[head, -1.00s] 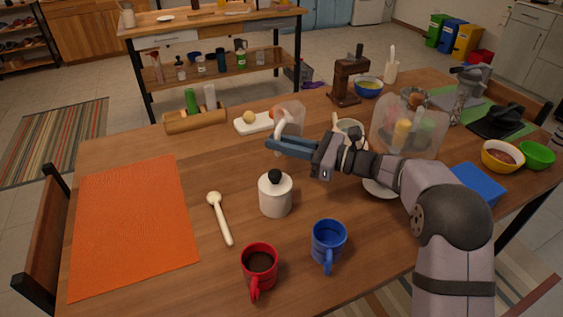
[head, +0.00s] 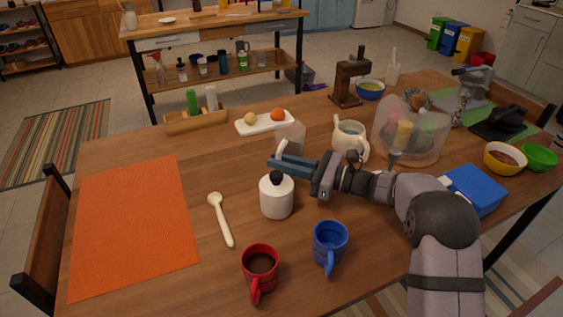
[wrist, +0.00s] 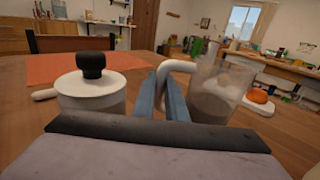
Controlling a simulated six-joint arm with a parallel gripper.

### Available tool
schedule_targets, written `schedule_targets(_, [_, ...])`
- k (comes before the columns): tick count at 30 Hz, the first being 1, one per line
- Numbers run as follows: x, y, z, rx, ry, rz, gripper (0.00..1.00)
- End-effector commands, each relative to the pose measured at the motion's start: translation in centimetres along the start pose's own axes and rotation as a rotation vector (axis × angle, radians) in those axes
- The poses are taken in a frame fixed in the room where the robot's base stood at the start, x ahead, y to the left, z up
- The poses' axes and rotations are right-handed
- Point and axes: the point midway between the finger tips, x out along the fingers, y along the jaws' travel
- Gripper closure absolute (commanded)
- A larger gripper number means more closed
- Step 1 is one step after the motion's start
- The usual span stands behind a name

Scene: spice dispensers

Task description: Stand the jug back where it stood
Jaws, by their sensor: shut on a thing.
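A clear jug (head: 291,136) with a white handle is held by my gripper (head: 278,163), just behind the white lidded pot in the head view. In the wrist view the jug (wrist: 216,92) is right of my fingers (wrist: 170,90). They are shut on its white handle (wrist: 181,66). The jug looks roughly upright, with something greyish-brown low inside it. My gripper hides part of its lower side in the head view, and I cannot tell if its base touches the table.
The white pot (head: 277,198) with a black knob stands close in front of my gripper. A cream pitcher (head: 350,143) and a clear dome (head: 410,140) stand right. Behind is a white board (head: 262,124) with an orange fruit (head: 277,115). Bare table lies left, towards the orange mat (head: 133,225).

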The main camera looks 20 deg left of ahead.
Motion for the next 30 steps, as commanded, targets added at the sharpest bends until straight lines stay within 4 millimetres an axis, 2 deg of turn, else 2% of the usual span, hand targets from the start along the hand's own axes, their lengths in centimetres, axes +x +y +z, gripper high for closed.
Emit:
schedule_targets(5, [0.0, 0.0, -0.1, -0.003, -0.002, 0.000, 1.00])
schedule_targets(6, [0.0, 0.0, -0.3, 0.000, 0.000, 0.000, 0.86])
schedule_targets(8, [0.0, 0.0, -0.2, 0.000, 0.000, 0.000, 0.72])
schedule_targets(9, [0.0, 0.0, -0.2, 0.000, 0.000, 0.000, 0.70])
schedule_targets(20, [0.0, 0.0, 0.2, -0.001, 0.000, 0.000, 0.70])
schedule_targets(30, [-4.2, -0.1, 0.1, -0.001, 0.000, -0.003, 0.70])
